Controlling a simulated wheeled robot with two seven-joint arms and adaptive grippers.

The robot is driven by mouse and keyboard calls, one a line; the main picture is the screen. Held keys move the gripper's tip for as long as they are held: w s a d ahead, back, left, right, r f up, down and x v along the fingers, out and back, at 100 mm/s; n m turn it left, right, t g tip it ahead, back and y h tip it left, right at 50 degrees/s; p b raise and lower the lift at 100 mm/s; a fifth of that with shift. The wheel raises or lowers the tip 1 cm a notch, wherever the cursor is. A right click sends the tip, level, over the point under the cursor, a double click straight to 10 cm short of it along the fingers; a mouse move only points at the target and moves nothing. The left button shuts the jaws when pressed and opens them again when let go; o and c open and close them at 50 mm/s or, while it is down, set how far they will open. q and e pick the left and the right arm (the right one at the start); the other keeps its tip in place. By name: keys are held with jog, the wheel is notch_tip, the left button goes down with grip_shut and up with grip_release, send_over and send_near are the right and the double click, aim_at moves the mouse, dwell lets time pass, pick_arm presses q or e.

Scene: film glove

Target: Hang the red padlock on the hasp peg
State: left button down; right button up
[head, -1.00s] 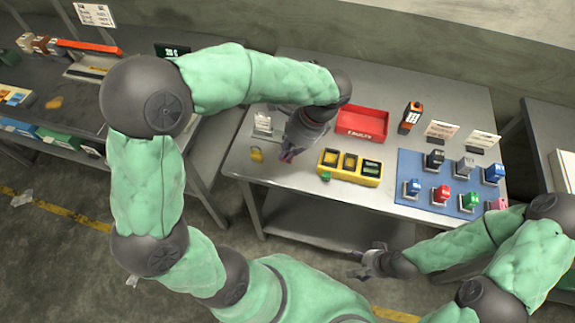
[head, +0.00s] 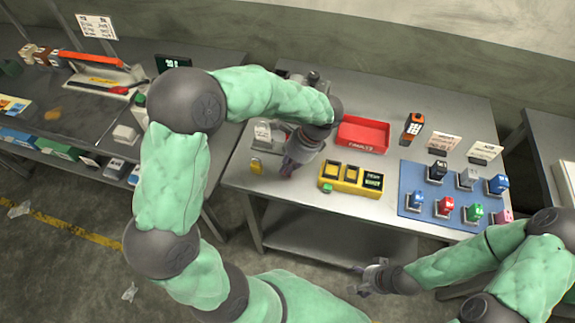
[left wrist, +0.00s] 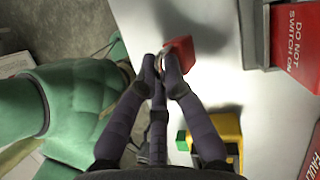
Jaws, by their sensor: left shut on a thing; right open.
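My left gripper (head: 290,168) is over the left part of the middle table. In the left wrist view its fingers (left wrist: 160,75) are shut on the red padlock (left wrist: 180,52), whose red body shows just beyond the fingertips, above the pale tabletop. The fingers partly hide its shackle. A grey metal device (head: 300,82) stands behind my left arm. In the left wrist view, a red plate reads "DO NOT SWITCH ON" (left wrist: 296,45) beside grey metal at the upper right. I cannot make out the hasp peg. My right gripper (head: 372,279) is open and empty in front of the table.
A red tray (head: 362,146) and a yellow box with slots (head: 345,186) stand right of my left gripper. A small stand (head: 262,132) with a yellow item (head: 256,166) is to its left. A blue mat (head: 412,172) holds several coloured items on stands.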

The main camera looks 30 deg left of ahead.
pick_arm(q)
jog(key=c, duration=1.4)
grip_release()
jog(key=shift+f, duration=0.1)
jog(key=shift+o, duration=0.2)
jog(key=shift+f+b, duration=0.15)
jog(key=shift+b, duration=0.25)
jog(key=p+v, duration=0.3)
jog(key=v, duration=0.8)
jog(key=shift+s+d, duration=0.2)
jog(key=shift+d, duration=0.2)
jog(key=shift+f, duration=0.1)
